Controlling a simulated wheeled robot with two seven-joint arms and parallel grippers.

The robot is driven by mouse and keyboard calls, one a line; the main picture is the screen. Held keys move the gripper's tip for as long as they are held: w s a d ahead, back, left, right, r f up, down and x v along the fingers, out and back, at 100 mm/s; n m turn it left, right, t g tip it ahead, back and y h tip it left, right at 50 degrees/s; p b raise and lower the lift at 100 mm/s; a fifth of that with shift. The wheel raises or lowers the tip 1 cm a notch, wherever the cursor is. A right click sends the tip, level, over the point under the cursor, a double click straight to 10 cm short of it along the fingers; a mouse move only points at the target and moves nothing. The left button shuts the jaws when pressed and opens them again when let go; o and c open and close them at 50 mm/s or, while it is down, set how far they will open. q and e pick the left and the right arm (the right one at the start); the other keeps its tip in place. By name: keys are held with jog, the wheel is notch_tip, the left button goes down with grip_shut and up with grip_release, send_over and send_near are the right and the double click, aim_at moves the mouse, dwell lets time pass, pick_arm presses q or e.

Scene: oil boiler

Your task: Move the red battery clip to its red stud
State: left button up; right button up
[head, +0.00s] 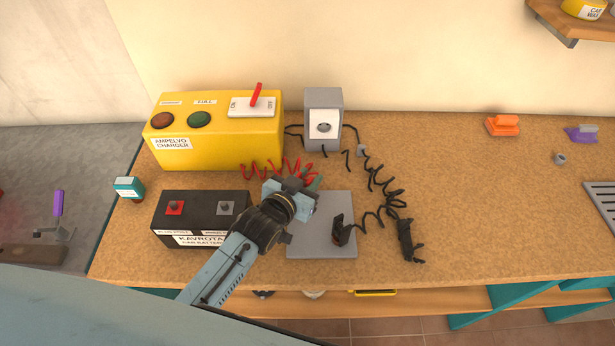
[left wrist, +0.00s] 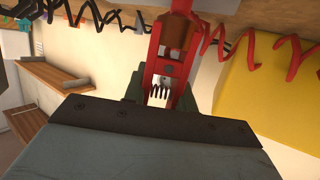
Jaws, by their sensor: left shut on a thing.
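My left gripper (head: 306,186) is above the workbench, to the right of the battery and over the back edge of a grey plate. It is shut on the red battery clip (left wrist: 180,55), which fills the top middle of the left wrist view with its toothed jaw showing. In the head view the clip is mostly hidden by the gripper. A red coiled cable (head: 270,168) runs from it toward the yellow charger. The black car battery (head: 200,240) stands left of the gripper, with the red stud (head: 175,208) on its left top and a grey stud (head: 225,208) on its right.
The yellow charger (head: 215,140) with a red-levered switch stands behind the battery. A grey socket box (head: 323,110) is at the wall. A black clip (head: 340,231) is on the grey plate (head: 320,247). The bench's right side is mostly clear.

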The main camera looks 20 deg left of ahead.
pick_arm(q)
jog(key=shift+f+b, duration=0.5)
jog(key=shift+f, duration=0.4)
jog(key=o, duration=1.1)
notch_tip(320, 180, up, 10)
jog(key=p, duration=0.1)
jog(key=shift+p, duration=0.3)
